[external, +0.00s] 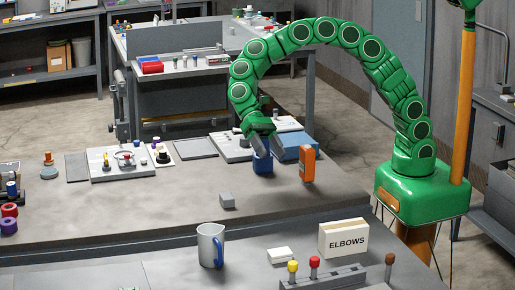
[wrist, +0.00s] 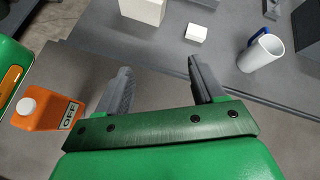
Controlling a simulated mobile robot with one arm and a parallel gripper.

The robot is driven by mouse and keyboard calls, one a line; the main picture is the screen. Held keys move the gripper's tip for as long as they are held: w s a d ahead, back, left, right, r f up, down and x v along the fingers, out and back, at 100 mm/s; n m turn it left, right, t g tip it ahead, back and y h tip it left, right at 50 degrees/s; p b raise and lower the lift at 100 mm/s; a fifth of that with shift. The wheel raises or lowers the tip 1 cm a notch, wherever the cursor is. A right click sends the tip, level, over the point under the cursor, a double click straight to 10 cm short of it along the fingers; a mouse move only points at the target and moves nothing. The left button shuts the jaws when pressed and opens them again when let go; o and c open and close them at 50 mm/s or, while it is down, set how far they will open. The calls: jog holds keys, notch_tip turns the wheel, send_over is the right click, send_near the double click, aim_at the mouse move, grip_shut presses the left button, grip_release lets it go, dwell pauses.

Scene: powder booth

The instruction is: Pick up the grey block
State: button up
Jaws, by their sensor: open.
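A gap separates the gripper from the block.
A blue container (external: 262,164) shows just below my gripper; whether they touch is unclear. An orange bottle (external: 307,164) stands to its right. A mug (external: 211,245), a white ELBOWS box (external: 343,238) and a small white block (wrist: 196,33) stand nearer the camera. The bench around the grey block is clear.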

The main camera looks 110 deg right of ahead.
jog(key=w+d+f+m+t+y, duration=0.1)
jog(key=w+d+f+m+y, duration=0.15)
jog(key=w+f, duration=0.45)
jog(key=m+t, duration=0.2)
jog(key=m, duration=0.2)
send_near(226, 195)
jog(key=x, duration=0.2)
jog(key=shift+w+a+f+n, duration=0.15)
jog(key=shift+w+a+n, duration=0.1)
jog(key=shift+a, duration=0.1)
jog(key=shift+x, duration=1.15)
jog(key=shift+s+x, duration=0.15)
jog(key=shift+x, duration=1.2)
jog(key=shift+s+x, duration=0.2)
jog(key=shift+x, duration=1.1)
jog(key=shift+f, duration=0.15)
jog(key=c, duration=1.1)
jog(key=shift+o, duration=0.2)
